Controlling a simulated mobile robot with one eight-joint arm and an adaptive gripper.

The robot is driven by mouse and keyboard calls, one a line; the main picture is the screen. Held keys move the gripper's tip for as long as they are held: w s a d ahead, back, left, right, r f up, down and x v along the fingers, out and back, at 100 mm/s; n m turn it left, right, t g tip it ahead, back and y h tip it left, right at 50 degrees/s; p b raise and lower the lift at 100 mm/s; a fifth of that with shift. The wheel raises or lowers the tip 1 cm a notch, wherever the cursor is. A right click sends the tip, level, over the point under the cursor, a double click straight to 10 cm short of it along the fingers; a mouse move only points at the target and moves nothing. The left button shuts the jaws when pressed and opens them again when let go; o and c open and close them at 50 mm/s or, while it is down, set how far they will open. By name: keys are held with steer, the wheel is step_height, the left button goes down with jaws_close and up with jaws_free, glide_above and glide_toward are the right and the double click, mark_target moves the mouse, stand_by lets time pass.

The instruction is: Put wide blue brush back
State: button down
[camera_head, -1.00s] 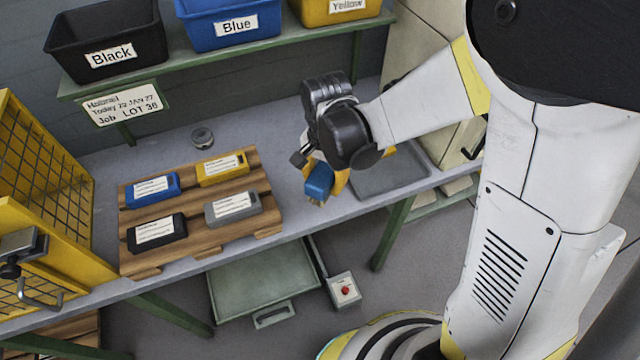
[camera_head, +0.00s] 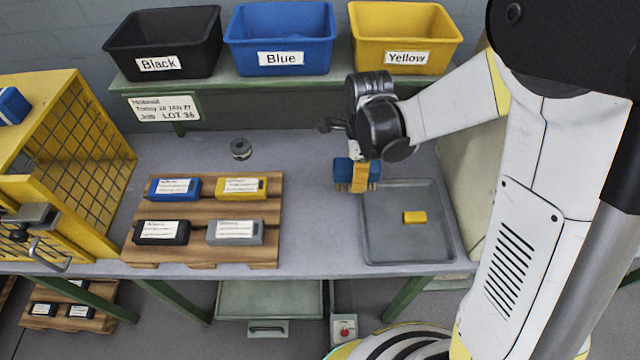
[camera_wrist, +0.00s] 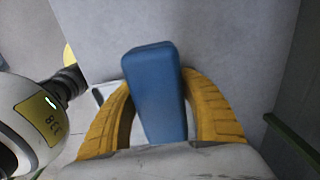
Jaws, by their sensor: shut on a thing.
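The wide blue brush (camera_head: 374,168) is held in my gripper (camera_head: 358,176) above the bench, by the left edge of the grey tray. Pale bristles show under its blue body in the head view. In the wrist view the blue brush (camera_wrist: 156,90) stands between the two yellow fingers of my gripper (camera_wrist: 160,110), which are closed on its sides. The grey tray (camera_head: 440,245) lies on the right of the bench with a small yellow block (camera_head: 414,217) in it.
A wooden pallet (camera_head: 200,212) carries several labelled blocks. Black (camera_head: 163,45), blue (camera_head: 281,42) and yellow (camera_head: 404,42) bins stand on the shelf behind. A yellow mesh cage (camera_head: 85,140) is at left. A small dark round item (camera_head: 241,149) sits behind the pallet. Bench between pallet and tray is clear.

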steer(key=b, duration=0.3)
glide_above(320, 193)
step_height(320, 193, down, 6)
steer(key=shift+f+b, duration=0.8)
steer(key=shift+f, duration=1.1)
steer(key=shift+f, duration=0.2)
steer(key=c, duration=0.8)
jaws_free()
